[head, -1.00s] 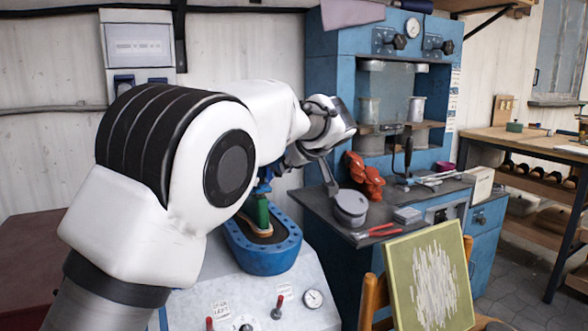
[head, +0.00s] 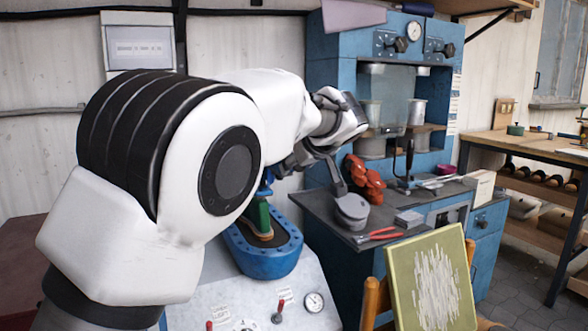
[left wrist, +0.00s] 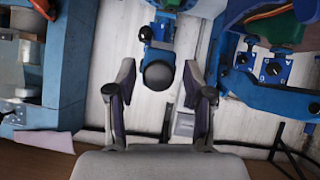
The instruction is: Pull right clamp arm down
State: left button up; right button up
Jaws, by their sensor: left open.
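In the left wrist view a dark round knob (left wrist: 158,75) sits on a blue clamp arm (left wrist: 160,32). My left gripper (left wrist: 158,68) is open. In that picture its fingers stand on either side of the knob, apart from it; the exact depth is unclear. In the head view this gripper (head: 312,172) hangs right of the blue sole press tray (head: 266,262). A green shoe last (head: 258,215) stands in the tray, and it also shows in the left wrist view (left wrist: 275,20). My left arm hides much of the clamp. My right gripper is out of view.
A grey pot (head: 351,211), red-handled pliers (head: 377,235) and orange gloves (head: 365,180) lie on the bench to the right. A blue cabinet machine (head: 335,75) stands behind. A green-framed board (head: 432,280) is in front.

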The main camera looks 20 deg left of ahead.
pick_arm(q)
jog(key=v, duration=0.8)
jog(key=shift+s, duration=0.2)
